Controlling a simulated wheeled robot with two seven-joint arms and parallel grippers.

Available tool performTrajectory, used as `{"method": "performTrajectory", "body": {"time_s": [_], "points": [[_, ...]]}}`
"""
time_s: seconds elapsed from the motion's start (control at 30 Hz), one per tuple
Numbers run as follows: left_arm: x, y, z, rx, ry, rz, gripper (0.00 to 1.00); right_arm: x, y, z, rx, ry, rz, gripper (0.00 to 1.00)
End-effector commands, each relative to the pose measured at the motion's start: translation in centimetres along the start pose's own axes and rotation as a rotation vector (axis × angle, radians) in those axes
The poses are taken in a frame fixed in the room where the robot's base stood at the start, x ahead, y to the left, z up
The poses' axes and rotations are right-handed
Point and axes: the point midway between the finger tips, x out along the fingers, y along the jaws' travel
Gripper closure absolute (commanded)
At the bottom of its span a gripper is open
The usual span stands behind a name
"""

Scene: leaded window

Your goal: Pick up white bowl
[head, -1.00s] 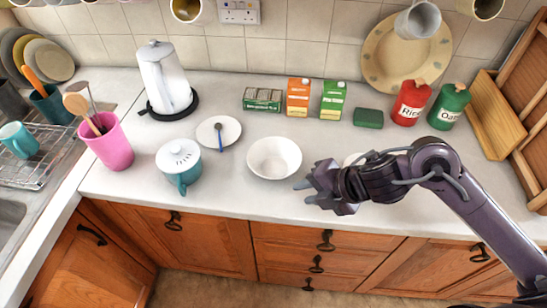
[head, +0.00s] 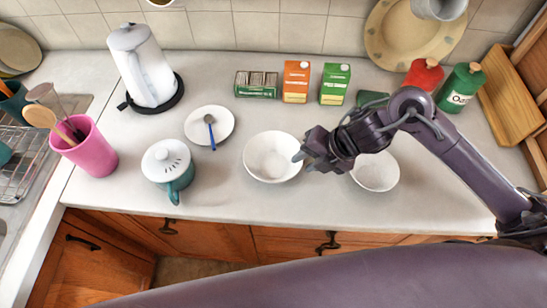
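A white bowl (head: 270,158) stands upright and empty on the counter near the middle of the head view. A second white bowl (head: 376,173) stands to its right, partly covered by my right arm. My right gripper (head: 304,161) is at the right rim of the middle bowl, between the two bowls. Its fingers look spread, with a fingertip overlapping the rim in the picture; I cannot tell whether it touches. My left gripper is not in view.
A white plate (head: 195,128) with a blue-handled spoon and a teal lidded pot (head: 168,164) stand left of the bowls. Cartons (head: 296,82), a red canister (head: 424,75) and a green canister (head: 460,88) stand behind. The counter's front strip is clear.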

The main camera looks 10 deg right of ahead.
Motion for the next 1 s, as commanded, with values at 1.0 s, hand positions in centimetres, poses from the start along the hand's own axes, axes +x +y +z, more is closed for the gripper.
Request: {"method": "performTrajectory", "body": {"time_s": [1.0], "points": [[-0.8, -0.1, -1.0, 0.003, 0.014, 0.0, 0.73, 3.5, 0.0, -0.1, 0.001, -0.001, 0.002, 1.0]]}}
